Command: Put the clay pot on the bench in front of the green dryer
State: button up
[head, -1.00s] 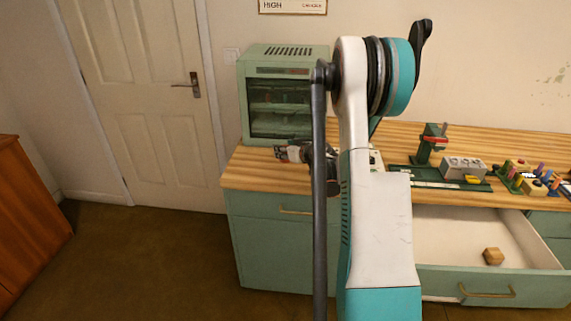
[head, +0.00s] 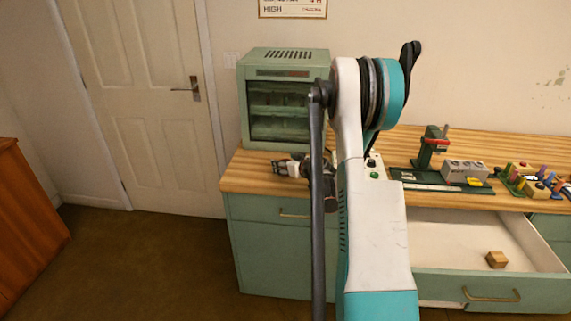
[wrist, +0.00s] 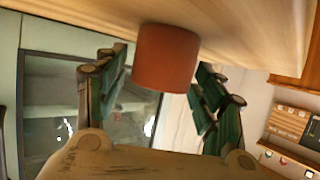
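The clay pot (wrist: 167,57) is a plain reddish-brown cylinder, seen in the wrist view, where the picture is turned upside down. It stands against the wooden bench top (wrist: 240,30), between my two green-padded fingers. My gripper (head: 281,167) is low over the bench's left end, in front of the green dryer (head: 284,97). The pot cannot be made out in the head view. The dryer's dark glass front (wrist: 60,110) fills the left of the wrist view.
A green stand (head: 432,147), a grey block (head: 464,171) and a rack of coloured pegs (head: 530,182) stand to the right on the bench. My arm hides part of the bench.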

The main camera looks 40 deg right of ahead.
jog(key=shift+r, duration=0.1)
jog(key=shift+s+r, duration=0.15)
jog(key=shift+r, duration=0.05)
jog(key=p+v, duration=0.3)
jog(key=v, duration=0.8)
jog(key=shift+s+a, duration=0.15)
jog(key=shift+s, duration=0.2)
